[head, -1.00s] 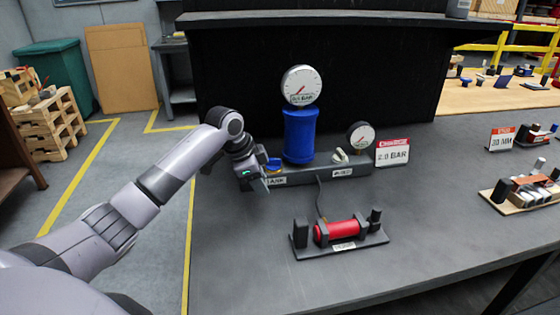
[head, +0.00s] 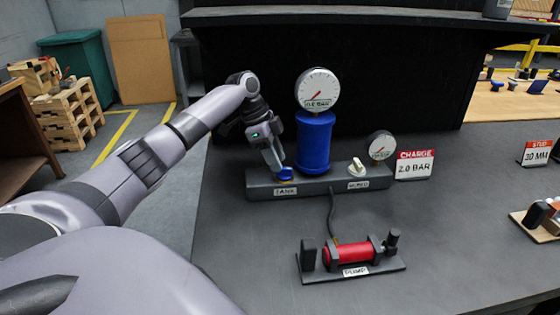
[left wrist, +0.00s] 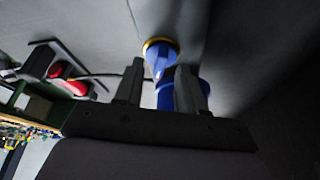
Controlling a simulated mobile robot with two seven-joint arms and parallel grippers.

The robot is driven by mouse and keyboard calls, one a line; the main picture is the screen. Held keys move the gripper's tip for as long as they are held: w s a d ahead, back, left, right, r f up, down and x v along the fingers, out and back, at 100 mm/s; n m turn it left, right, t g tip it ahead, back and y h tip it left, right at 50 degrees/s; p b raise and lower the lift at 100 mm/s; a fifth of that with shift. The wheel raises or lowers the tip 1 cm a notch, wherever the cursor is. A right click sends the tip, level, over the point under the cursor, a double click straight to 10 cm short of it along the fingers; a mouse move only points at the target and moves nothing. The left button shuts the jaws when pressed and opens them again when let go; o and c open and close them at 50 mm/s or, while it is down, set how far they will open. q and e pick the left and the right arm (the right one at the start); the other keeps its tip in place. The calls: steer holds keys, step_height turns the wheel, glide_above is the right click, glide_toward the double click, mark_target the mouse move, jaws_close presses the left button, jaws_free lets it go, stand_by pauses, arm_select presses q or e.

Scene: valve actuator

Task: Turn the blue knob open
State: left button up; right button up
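The blue knob (head: 285,173) sits on the left end of the grey manifold block (head: 318,188), above a label reading TANK. My left gripper (head: 276,160) points down just above the knob in the head view. In the left wrist view the blue knob (left wrist: 159,57), with a yellow ring at its base, lies ahead between the two fingertips (left wrist: 159,75). The fingers are apart with a gap between them, and I see no clear contact with the knob. A white knob (head: 357,166) sits at the block's right end. My right gripper is not in view.
A blue cylinder with a round gauge (head: 318,90) stands behind the block. A smaller gauge (head: 381,146) and a CHARGE 2.0 BAR sign (head: 415,164) stand to the right. A red cylinder (head: 347,253) on a dark base lies in front, joined by a hose.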

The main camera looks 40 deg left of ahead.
arm_select(q)
steer(key=shift+x, duration=1.05)
jaws_close()
steer(key=shift+s+d+n+t+y, duration=0.1)
steer(key=shift+n+t+y, duration=0.3)
steer(key=shift+n, duration=1.2)
jaws_free()
steer(key=v, duration=0.7)
